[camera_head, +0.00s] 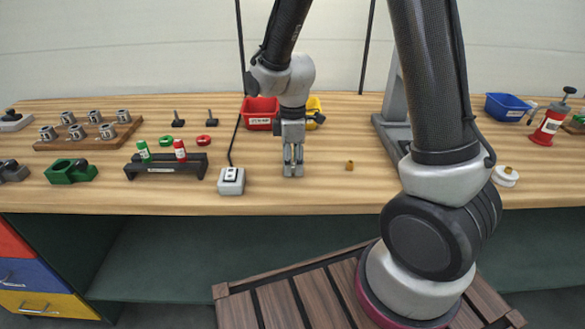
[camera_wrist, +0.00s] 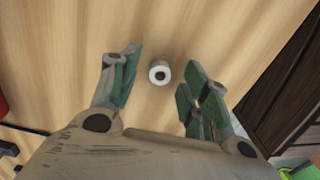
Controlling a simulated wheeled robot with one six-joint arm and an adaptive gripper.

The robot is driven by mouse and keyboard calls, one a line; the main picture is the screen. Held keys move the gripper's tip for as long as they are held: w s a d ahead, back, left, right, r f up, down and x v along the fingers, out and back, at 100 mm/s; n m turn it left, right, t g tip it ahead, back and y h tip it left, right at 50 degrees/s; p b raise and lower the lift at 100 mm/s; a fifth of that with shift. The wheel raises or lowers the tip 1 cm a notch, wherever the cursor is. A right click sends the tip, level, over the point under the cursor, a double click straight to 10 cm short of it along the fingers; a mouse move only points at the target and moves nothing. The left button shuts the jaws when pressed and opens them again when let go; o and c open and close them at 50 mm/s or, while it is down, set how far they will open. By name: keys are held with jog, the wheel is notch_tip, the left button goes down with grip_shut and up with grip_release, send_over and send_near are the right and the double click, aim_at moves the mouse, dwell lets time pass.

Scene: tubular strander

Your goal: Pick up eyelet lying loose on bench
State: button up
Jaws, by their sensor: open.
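The eyelet shows in the wrist view as a small pale ring-like piece (camera_wrist: 159,73) with a dark hole, on the bare wooden bench top. It appears between the two green-padded fingers of my gripper (camera_wrist: 160,78), with clear space on both sides and no contact. My gripper is open and empty. In the head view my gripper (camera_head: 292,172) points down over the middle of the bench (camera_head: 320,195). I cannot make out the pale eyelet there; the fingers may hide it. How high the fingertips are above the bench is hard to tell.
A small brass-coloured piece (camera_head: 349,166) lies right of my gripper. A grey switch box (camera_head: 231,181) stands to its left, with a black rack (camera_head: 166,168) beyond. Red (camera_head: 258,112) and yellow bins stand behind. The bench right of my gripper is mostly clear.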

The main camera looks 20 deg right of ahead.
jog(key=shift+f, duration=0.25)
jog(key=c, duration=0.9)
jog(key=shift+r, duration=0.1)
